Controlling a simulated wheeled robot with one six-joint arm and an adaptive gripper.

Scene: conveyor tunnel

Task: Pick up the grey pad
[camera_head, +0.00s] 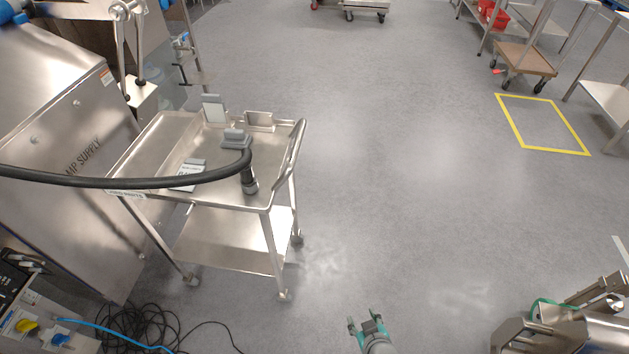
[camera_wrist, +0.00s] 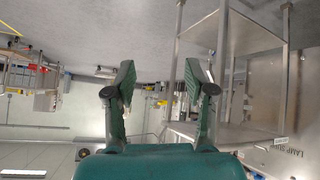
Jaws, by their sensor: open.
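A steel cart (camera_head: 160,135) stands left of centre in the head view. On its top, a grey block-like piece (camera_head: 236,139) lies near the middle, close to a black hose; it may be the grey pad. Other grey-topped pieces are a pale upright one (camera_head: 214,110) at the back and a flat one (camera_head: 188,176) at the front; I cannot tell for sure which is the pad. My gripper (camera_head: 363,320) is open and empty over the floor, right of and well short of the cart. Its two fingers (camera_wrist: 158,88) stand apart in the wrist view.
The thick black hose (camera_head: 110,182) arches across the cart's front and ends in a nozzle (camera_head: 249,180). A steel cabinet (camera_head: 60,150) stands left of the cart. Black cables (camera_head: 145,325) lie on the floor below. The floor right of the cart is clear.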

